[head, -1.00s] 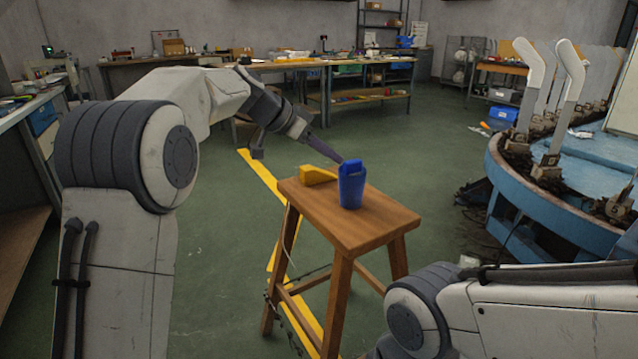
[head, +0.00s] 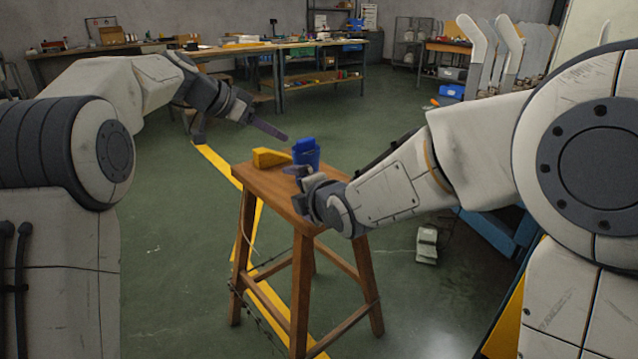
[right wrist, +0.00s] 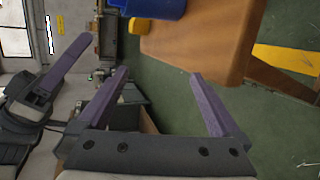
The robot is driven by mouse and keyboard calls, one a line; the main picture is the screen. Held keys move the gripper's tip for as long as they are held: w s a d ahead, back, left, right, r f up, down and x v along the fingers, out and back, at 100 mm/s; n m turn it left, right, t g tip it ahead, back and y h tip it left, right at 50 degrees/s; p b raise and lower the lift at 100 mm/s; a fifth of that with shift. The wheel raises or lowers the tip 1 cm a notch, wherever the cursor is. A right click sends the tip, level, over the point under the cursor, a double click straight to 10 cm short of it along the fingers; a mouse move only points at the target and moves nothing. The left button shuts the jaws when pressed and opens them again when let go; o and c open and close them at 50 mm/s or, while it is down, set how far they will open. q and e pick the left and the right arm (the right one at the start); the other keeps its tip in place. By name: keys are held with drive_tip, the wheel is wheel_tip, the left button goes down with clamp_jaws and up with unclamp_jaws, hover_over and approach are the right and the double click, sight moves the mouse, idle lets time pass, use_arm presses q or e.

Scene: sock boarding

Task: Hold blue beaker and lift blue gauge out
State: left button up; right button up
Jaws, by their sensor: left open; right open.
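The blue beaker (head: 307,160) stands upright on the wooden stool. The blue gauge (head: 304,144) appears to stick out of its top; the two blues are hard to separate. My left gripper (head: 287,138) is open, just left of the beaker's top and apart from it; only one finger shows clearly. My right gripper (head: 298,184) is open and empty, in front of the beaker near the stool's front edge. In the right wrist view, the beaker (right wrist: 160,8) is cut by the top edge, beyond my right gripper's spread fingers (right wrist: 160,77); the left gripper (right wrist: 62,67) shows at left.
A yellow block (head: 268,157) lies on the stool (head: 252,180), left of the beaker. Open floor surrounds the stool. Workbenches (head: 310,75) stand at the back.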

sight(313, 160)
drive_tip(key=w+n+t, duration=0.1)
drive_tip(key=n, duration=0.1)
drive_tip(key=w+d+n, duration=0.1)
drive_tip(key=w+n, duration=0.1)
drive_tip(key=shift+w+d+t, duration=0.15)
drive_tip(key=shift+w+t, duration=0.15)
drive_tip(key=shift+t, duration=0.1)
drive_tip(key=w+d+n, duration=0.1)
drive_tip(key=n, duration=0.1)
drive_tip(key=w+d+f+n+t, duration=0.1)
drive_tip(key=n, duration=0.2)
drive_tip(key=w+d+f+n+t, duration=0.1)
drive_tip(key=n, duration=0.1)
drive_tip(key=shift+f+n+y, duration=0.25)
drive_tip(key=shift+n+y, duration=0.05)
drive_tip(key=shift+n, duration=0.1)
drive_tip(key=n, duration=0.1)
drive_tip(key=d+n, duration=0.1)
drive_tip(key=shift+w+f+n+t, duration=0.2)
drive_tip(key=shift+f+n+t, duration=0.1)
drive_tip(key=shift+n+t, duration=0.1)
drive_tip(key=shift+w+a, duration=0.1)
drive_tip(key=shift+w, duration=0.35)
drive_tip(key=x, duration=0.9)
drive_tip(key=shift+w+a, duration=0.15)
drive_tip(key=shift+w, duration=0.1)
drive_tip(key=shift+c, duration=0.3)
drive_tip(key=c, duration=1.1)
